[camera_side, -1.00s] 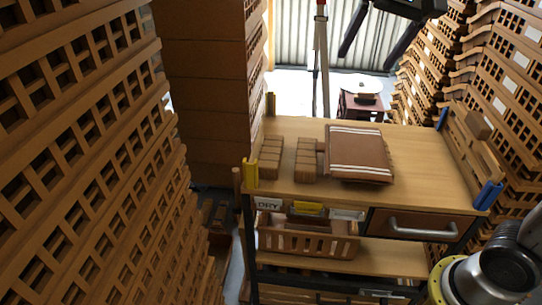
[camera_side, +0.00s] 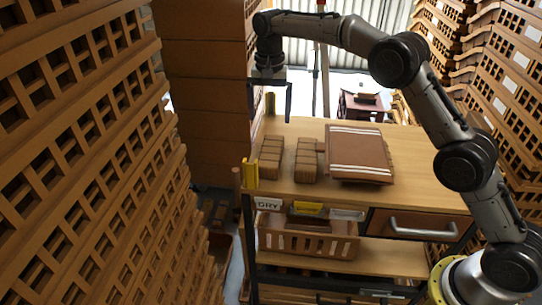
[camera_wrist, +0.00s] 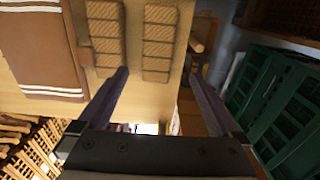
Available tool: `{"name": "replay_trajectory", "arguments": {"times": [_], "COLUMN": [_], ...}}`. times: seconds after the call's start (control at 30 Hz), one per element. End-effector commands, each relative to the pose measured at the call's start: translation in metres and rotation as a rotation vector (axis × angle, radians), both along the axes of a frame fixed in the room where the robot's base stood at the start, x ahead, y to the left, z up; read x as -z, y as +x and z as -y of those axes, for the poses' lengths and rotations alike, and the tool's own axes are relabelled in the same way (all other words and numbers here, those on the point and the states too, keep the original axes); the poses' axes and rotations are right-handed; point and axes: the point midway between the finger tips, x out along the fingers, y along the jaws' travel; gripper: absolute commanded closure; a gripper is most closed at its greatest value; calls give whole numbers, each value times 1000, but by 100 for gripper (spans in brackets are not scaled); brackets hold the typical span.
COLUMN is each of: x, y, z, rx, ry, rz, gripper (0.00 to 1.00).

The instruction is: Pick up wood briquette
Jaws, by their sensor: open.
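Wood briquettes lie in two rows on the wooden top of the cart. One row (camera_side: 270,158) is near the cart's left edge in the side view and the other row (camera_side: 306,160) is beside the brown folded cloth. In the wrist view the edge row (camera_wrist: 160,40) is at the top centre and the row by the cloth (camera_wrist: 105,35) is left of it. My gripper (camera_side: 270,118) is open and empty, above the far left part of the cart, apart from the briquettes. In the wrist view its fingers (camera_wrist: 157,76) point toward the rows.
The brown folded cloth (camera_side: 358,154) with white stripes lies right of the rows. A slatted basket (camera_side: 308,238) sits below. Tall crate stacks (camera_side: 80,160) flank the cart.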

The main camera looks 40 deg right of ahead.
Motion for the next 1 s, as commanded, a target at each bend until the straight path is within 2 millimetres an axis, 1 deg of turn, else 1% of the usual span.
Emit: {"name": "replay_trajectory", "arguments": {"times": [0.2,0.33,0.43,0.67,0.83,0.9,1.0], "x": [40,62,73,88,113,122,130], "y": [-2,-2,-2,-3,-9,-8,-8], "z": [-1,-1,-1,-1,-1,-1,-1], "rx": [-2,-2,-2,-2,-2,-2,-2], "ry": [-1,-1,-1,0,-1,-1,0], "rz": [-5,-4,-2,-3,-4,-2,-1], "gripper": [0,0,0,0,0,0,0]}}
